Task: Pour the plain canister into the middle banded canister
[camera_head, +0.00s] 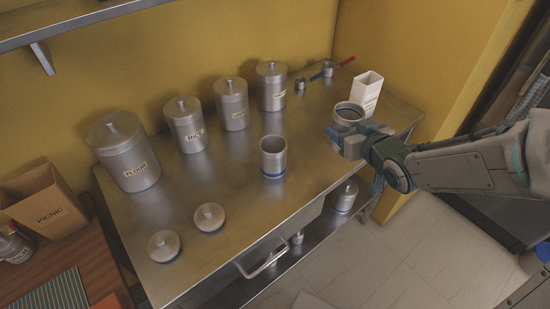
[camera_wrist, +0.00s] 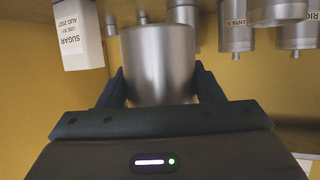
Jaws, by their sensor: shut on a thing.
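My gripper (camera_head: 347,135) is shut on a plain steel canister (camera_head: 349,111) near the right end of the steel counter. The canister is open-topped and looks about upright; whether its base touches the counter I cannot tell. In the wrist view it sits between the two fingers (camera_wrist: 160,90) and shows no band (camera_wrist: 158,60). An open steel canister with a blue band near its base (camera_head: 273,157) stands mid-counter, left of my gripper and apart from it. Its contents are not clear.
Lidded canisters, including flour (camera_head: 126,155) and rice (camera_head: 186,125), line the back of the counter (camera_head: 235,190). Two loose lids (camera_head: 209,217) (camera_head: 164,246) lie at front left. A white sugar carton (camera_head: 367,91) stands close behind the held canister. The counter between both open canisters is clear.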

